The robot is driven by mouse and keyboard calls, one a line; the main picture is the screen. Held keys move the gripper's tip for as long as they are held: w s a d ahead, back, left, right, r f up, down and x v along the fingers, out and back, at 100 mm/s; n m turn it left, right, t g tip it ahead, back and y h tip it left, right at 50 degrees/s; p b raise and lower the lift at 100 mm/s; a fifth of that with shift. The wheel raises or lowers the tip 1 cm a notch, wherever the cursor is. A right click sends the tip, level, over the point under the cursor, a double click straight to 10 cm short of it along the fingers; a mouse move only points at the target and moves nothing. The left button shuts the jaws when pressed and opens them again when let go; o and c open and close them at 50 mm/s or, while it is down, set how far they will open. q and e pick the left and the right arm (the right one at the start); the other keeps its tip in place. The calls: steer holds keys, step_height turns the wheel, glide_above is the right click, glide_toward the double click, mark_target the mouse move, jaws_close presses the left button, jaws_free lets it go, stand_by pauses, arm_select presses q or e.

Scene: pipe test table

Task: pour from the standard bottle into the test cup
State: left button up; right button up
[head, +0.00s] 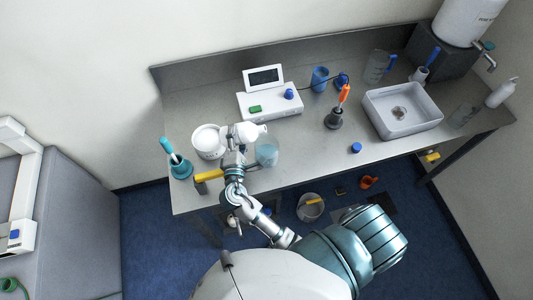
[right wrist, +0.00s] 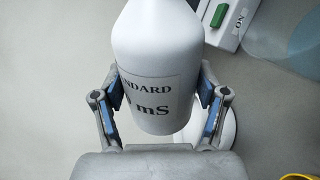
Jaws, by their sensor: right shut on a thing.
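My right gripper (head: 238,146) is shut on the white standard bottle (head: 245,131). The bottle lies tipped over on its side above the table, its neck toward the right in the head view. In the right wrist view both fingers grip the sides of the bottle (right wrist: 150,75), and its label reads "STANDARD" and "mS". A clear bluish cup (head: 267,152), which looks like the test cup, stands just right of and in front of the bottle's neck. Part of this cup also shows at the upper right of the wrist view (right wrist: 285,30). No flow of liquid can be made out. My left gripper is not in view.
A white round tub (head: 208,142) stands just left of the bottle. The white meter (head: 270,100) is behind. A teal holder (head: 180,168), a blue cap (head: 356,147), an orange-topped item (head: 336,112) and a grey basin (head: 402,110) are also on the table.

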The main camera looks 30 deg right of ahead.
stand_by(0.5)
steer(key=shift+m, duration=0.3)
steer(key=shift+f+b, duration=0.15)
steer(key=shift+b, duration=0.2)
steer(key=shift+a+m, duration=0.1)
steer(key=shift+m, duration=0.2)
stand_by(0.5)
steer(key=shift+f+m+b, duration=0.15)
steer(key=shift+m+b, duration=0.15)
steer(key=shift+b, duration=0.25)
steer(key=shift+f+m+b, duration=0.1)
steer(key=shift+m+b, duration=0.2)
